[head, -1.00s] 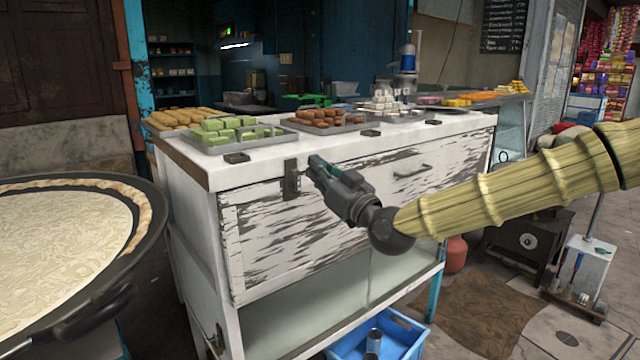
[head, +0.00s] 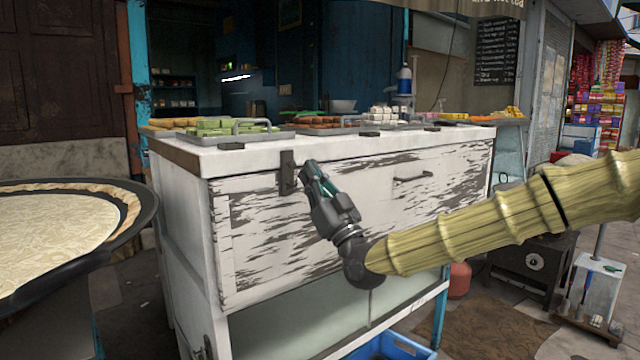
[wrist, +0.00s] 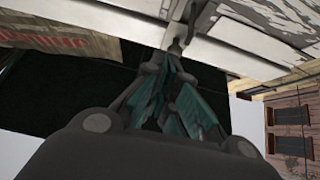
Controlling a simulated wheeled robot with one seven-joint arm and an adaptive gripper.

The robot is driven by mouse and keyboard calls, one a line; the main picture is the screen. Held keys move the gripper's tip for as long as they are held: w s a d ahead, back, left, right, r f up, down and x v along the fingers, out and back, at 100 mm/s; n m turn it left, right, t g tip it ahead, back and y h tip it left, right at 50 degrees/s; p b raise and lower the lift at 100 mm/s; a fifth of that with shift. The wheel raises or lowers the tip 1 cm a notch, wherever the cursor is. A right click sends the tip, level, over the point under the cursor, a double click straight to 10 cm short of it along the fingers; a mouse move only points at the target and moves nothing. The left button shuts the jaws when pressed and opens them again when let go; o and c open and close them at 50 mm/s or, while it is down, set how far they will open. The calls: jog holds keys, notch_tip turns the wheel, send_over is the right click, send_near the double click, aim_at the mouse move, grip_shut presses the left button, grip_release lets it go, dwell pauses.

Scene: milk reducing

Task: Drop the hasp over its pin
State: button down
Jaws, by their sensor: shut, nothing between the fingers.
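The dark metal hasp (head: 287,173) is at the upper left of the white counter's weathered front panel (head: 262,235), just under the countertop edge. It looks upright and flat to the panel in the head view. The pin cannot be made out. My gripper (head: 311,167) is just right of the hasp, tips pointing up and left, its fingers shut and empty. In the wrist view the fingertips (wrist: 172,50) meet close under a small grey metal part by the white edge. I cannot tell whether they touch it.
The white countertop (head: 225,159) carries trays of sweets, with small dark fittings along its front edge. A handle (head: 412,177) is on the panel to the right. A large pan (head: 60,230) stands at left. A blue crate (head: 395,345) is below.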

jog(key=shift+w+a+f+b, duration=0.15)
jog(key=shift+w+f+b, duration=0.1)
jog(key=shift+b, duration=0.35)
jog(key=shift+s, duration=0.1)
dwell(0.3)
jog(key=s+d+f, duration=0.4)
jog(key=f, duration=0.5)
jog(key=shift+s+f+p, duration=0.3)
jog(key=shift+s+f, duration=0.1)
jog(key=shift+d+f, duration=0.1)
